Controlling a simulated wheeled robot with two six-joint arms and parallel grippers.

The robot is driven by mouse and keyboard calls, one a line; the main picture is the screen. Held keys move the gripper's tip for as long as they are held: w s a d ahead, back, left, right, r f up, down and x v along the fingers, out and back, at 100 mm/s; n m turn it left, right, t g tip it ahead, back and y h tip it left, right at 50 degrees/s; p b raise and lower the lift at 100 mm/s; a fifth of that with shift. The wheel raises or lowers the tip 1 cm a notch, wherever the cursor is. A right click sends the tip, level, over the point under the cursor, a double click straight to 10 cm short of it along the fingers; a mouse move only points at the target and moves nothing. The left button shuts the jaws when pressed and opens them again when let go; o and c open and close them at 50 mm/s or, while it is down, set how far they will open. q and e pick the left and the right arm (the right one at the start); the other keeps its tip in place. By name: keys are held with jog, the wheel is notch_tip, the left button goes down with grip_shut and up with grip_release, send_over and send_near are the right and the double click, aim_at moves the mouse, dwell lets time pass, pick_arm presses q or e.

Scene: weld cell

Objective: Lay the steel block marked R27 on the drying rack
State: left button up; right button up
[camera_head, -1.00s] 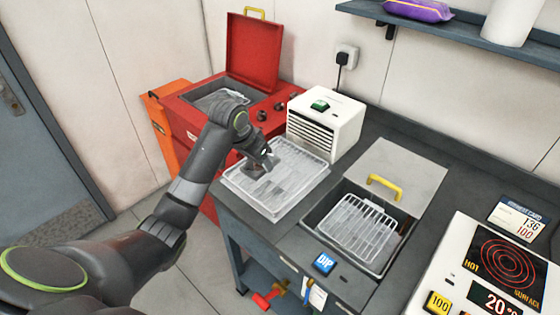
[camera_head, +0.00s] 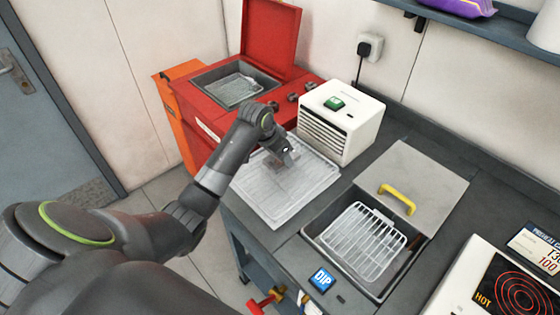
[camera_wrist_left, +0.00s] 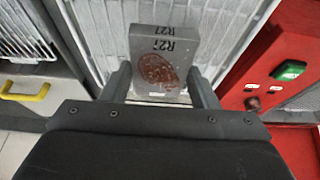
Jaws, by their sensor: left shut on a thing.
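The steel block marked R27 (camera_wrist_left: 165,45) is grey, with black lettering and a reddish-brown round patch, in the left wrist view. My left gripper (camera_wrist_left: 163,80) is shut on it, one finger at each side. In the head view my left gripper (camera_head: 284,153) is over the drying rack (camera_head: 270,197), a pale wire rack on the bench's left end. The block is small and partly hidden there. I cannot tell whether it touches the rack wires. My right gripper is not in view.
A white vented box (camera_head: 345,120) stands close behind the rack. A red machine (camera_head: 205,105) with a raised lid is at the left. To the right are an open dip tank (camera_head: 313,232) with a wire basket (camera_head: 365,240) and a yellow-handled lid (camera_head: 425,175).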

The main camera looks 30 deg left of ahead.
aim_at(280, 163)
pick_arm(q)
jog(key=f, duration=0.3)
jog(key=shift+w+f+p, duration=0.1)
jog(key=shift+w+p, duration=0.15)
jog(key=shift+p, duration=0.1)
jog(key=shift+f, duration=0.2)
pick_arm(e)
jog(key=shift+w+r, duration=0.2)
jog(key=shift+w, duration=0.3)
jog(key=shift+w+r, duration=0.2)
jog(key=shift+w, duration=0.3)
pick_arm(q)
jog(key=shift+f, duration=0.1)
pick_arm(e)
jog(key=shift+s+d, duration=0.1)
pick_arm(q)
jog(key=o, duration=1.3)
jog(key=shift+s+f, duration=0.1)
jog(key=shift+c, duration=0.2)
jog(key=o, duration=0.3)
jog(key=shift+s, duration=0.1)
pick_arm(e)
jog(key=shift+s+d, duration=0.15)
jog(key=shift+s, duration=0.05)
